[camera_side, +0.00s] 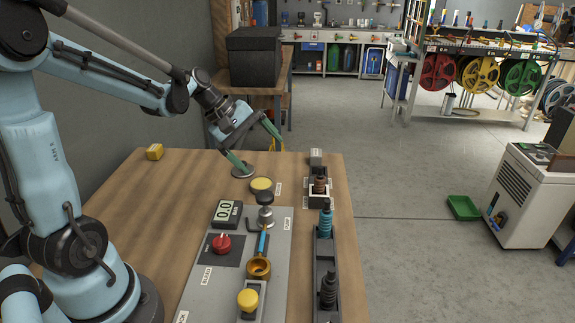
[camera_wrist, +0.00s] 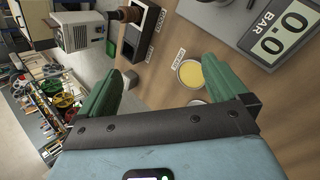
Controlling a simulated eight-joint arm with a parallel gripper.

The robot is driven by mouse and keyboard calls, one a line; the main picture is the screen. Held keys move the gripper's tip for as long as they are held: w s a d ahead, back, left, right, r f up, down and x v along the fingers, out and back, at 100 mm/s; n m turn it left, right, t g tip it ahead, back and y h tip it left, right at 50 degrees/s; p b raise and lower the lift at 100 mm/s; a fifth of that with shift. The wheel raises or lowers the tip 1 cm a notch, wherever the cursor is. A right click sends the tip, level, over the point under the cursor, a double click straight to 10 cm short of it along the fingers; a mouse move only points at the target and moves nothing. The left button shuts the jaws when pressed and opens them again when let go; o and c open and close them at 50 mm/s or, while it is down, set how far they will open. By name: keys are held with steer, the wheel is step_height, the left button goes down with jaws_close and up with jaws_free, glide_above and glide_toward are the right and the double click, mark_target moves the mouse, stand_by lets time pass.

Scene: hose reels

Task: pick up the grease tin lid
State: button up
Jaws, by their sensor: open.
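The grease tin (camera_side: 261,184) is a small round tin with a yellow top on the wooden table. In the wrist view it (camera_wrist: 190,73) shows beside a small label. A flat greyish disc, likely the grease tin lid (camera_side: 246,175), lies just behind the tin. In the wrist view only a sliver of this disc (camera_wrist: 196,102) shows past my gripper's finger. My gripper (camera_side: 264,155) is tilted, open and empty, with green fingers. One fingertip overlaps the disc in the side view; I cannot tell whether it touches. In the wrist view the gripper (camera_wrist: 160,80) spans bare table.
A grey panel (camera_side: 210,290) holds a gauge (camera_side: 227,213), a red knob (camera_side: 222,244) and a yellow knob (camera_side: 248,299). A dark rack (camera_side: 325,250) with fittings runs along the table's right edge. A yellow block (camera_side: 154,152) sits far left. The table's left part is clear.

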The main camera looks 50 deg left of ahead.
steer(key=a+f+n+t+h, duration=0.1)
steer(key=a+f+n, duration=0.2)
steer(key=a, duration=0.3)
steer(key=s+a+f+n+t+h, duration=0.1)
steer(key=a+f+n+t, duration=0.1)
steer(key=a+n, duration=0.3)
steer(key=s+a+f+n+t+h, duration=0.1)
steer(key=a+f+n, duration=0.3)
steer(key=a, duration=0.3)
steer(key=shift+f+n+t+h, duration=0.1)
steer(key=shift+n+t+h, duration=0.2)
steer(key=shift+t+h, duration=0.1)
steer(key=shift+s+a+f+n, duration=0.2)
steer(key=shift+a+f+n, duration=0.1)
steer(key=shift+f, duration=0.05)
steer(key=x, duration=0.7)
steer(key=shift+w, duration=0.15)
steer(key=shift+c, duration=0.5)
steer(key=c, duration=1)
steer(key=shift+r, duration=0.15)
